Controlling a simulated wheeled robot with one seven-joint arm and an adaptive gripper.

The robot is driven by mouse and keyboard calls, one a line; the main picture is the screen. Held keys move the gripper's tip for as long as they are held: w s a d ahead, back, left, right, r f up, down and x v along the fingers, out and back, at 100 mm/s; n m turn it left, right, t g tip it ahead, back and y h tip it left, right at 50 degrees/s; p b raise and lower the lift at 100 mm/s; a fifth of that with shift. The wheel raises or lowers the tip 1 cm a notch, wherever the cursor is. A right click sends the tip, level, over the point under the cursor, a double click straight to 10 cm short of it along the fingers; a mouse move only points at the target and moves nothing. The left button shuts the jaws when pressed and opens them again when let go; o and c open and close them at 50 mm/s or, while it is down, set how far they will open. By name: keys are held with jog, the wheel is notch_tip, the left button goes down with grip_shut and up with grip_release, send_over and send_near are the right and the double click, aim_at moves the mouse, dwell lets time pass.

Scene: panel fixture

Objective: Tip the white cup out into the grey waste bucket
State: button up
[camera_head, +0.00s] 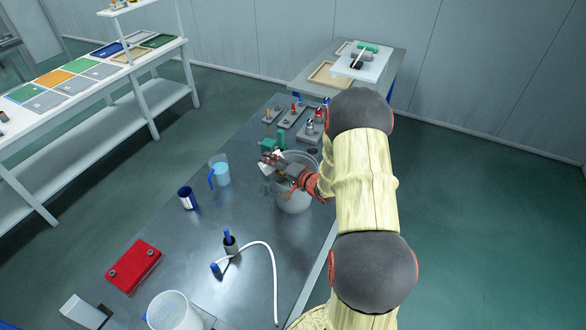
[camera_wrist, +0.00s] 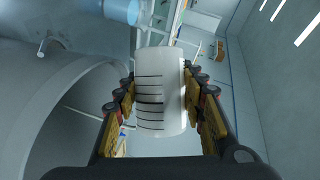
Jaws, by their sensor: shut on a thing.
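The white cup (camera_wrist: 160,92), with dark level lines on its side, is between the two fingers of my gripper (camera_wrist: 163,98) in the wrist view. My gripper is shut on it. The cup appears tipped well over onto its side against the room. The grey waste bucket (camera_head: 293,202) stands on the dark table in the head view, and my gripper (camera_head: 276,166) is above its rim. The bucket (camera_wrist: 45,110) also fills the left of the wrist view, beside the cup. My gripper mostly hides the cup in the head view. The cup's contents cannot be seen.
A blue-handled jug (camera_head: 220,173) and a dark blue mug (camera_head: 188,198) stand left of the bucket. Green and grey fixtures (camera_head: 290,117) lie behind it. A white hose (camera_head: 272,262), red box (camera_head: 134,266) and white tub (camera_head: 172,312) are nearer. The table's middle is mostly clear.

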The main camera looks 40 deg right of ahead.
jog(key=shift+f, duration=0.1)
dwell(0.5)
jog(key=shift+s+d+f+m+t+y+p, duration=0.15)
jog(key=shift+d+m+y, duration=0.1)
jog(key=shift+d+m, duration=0.2)
jog(key=shift+s+d+f+m+t+y+p, duration=0.15)
jog(key=shift+d+m+y, duration=0.1)
jog(key=shift+d+m, duration=0.2)
dwell(1.1)
jog(key=shift+d+r+m+t+p, duration=0.25)
jog(key=shift+r+m+p, duration=0.2)
jog(key=shift+m+p, duration=0.35)
dwell(1.3)
jog(key=n+b, duration=0.1)
jog(key=f+b, duration=0.1)
jog(key=shift+w+a+f+n+b, duration=0.15)
jog(key=shift+a+f+n+b, duration=0.15)
jog(key=shift+n+b, duration=0.1)
jog(key=shift+a+r+n+p, duration=0.3)
jog(key=shift+a+r, duration=0.15)
jog(key=shift+a, duration=0.05)
jog(key=shift+r, duration=0.1)
jog(key=shift+w+g+h, duration=0.15)
jog(key=shift+g+h, duration=0.15)
jog(key=shift+g, duration=0.15)
